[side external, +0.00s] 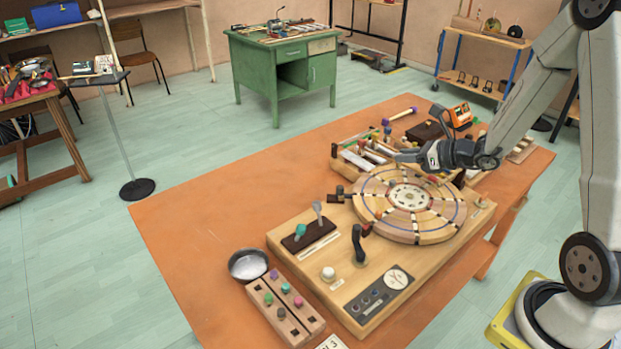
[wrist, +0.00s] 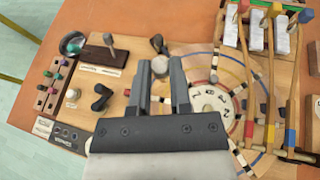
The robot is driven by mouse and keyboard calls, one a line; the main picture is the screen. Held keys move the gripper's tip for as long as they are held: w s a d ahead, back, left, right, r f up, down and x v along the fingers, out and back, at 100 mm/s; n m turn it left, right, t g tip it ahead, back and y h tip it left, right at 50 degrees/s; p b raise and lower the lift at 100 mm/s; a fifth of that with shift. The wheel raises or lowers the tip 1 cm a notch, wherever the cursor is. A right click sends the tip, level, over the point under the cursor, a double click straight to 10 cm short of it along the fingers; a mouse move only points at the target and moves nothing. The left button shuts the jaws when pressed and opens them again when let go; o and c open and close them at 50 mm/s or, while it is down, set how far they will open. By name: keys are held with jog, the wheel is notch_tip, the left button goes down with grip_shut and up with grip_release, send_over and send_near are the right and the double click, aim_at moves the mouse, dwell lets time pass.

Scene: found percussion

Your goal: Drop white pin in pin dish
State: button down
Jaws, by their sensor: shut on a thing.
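My gripper (wrist: 160,65) is above the round wooden wheel in the wrist view; it also shows in the side view (side external: 402,157), at the wheel's far edge. Its jaws are shut on a small pale thing, mostly hidden between the fingers, which looks like the white pin. The pin dish (side external: 248,265) is a round metal bowl at the table's near left, well away from my gripper. It looks empty. It also shows at the upper left of the wrist view (wrist: 72,43).
A slotted wooden rack (side external: 284,308) with several coloured pins stands beside the dish. The wheel's wooden board (side external: 300,260) carries upright levers and a white knob (side external: 328,272). A box of mallets and bars (side external: 362,158) is behind the wheel. The table's left part is clear.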

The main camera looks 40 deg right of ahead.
jog(key=s+a+f+n+g, duration=0.2)
jog(key=a+f+n+g, duration=0.1)
jog(key=a+n+g, duration=0.55)
jog(key=s+a+f+n+g, duration=0.25)
jog(key=a+n+g, duration=0.25)
jog(key=n+g, duration=0.5)
jog(key=s+a+f+n+g, duration=0.1)
jog(key=a+f+n+g, duration=0.2)
jog(key=a+n+g, duration=0.65)
jog(key=w+a+r+n+t+h, duration=0.1)
jog(key=w+n+t+h, duration=0.5)
jog(key=n+t+h, duration=0.5)
jog(key=w+a+r+n+t+h, duration=0.2)
jog(key=w+n+t+h, duration=0.45)
jog(key=n, duration=0.85)
jog(key=w+a+r+n+t+y, duration=0.3)
jog(key=a+n+t, duration=0.1)
jog(key=a, duration=0.3)
jog(key=w+a+r+n+t+y, duration=0.2)
jog(key=a+r+n+t+y, duration=0.15)
jog(key=a+t, duration=0.2)
notch_tip(320, 180, down, 13)
jog(key=shift+w+a+g, duration=0.15)
jog(key=shift+a+g, duration=0.05)
jog(key=shift+g, duration=0.2)
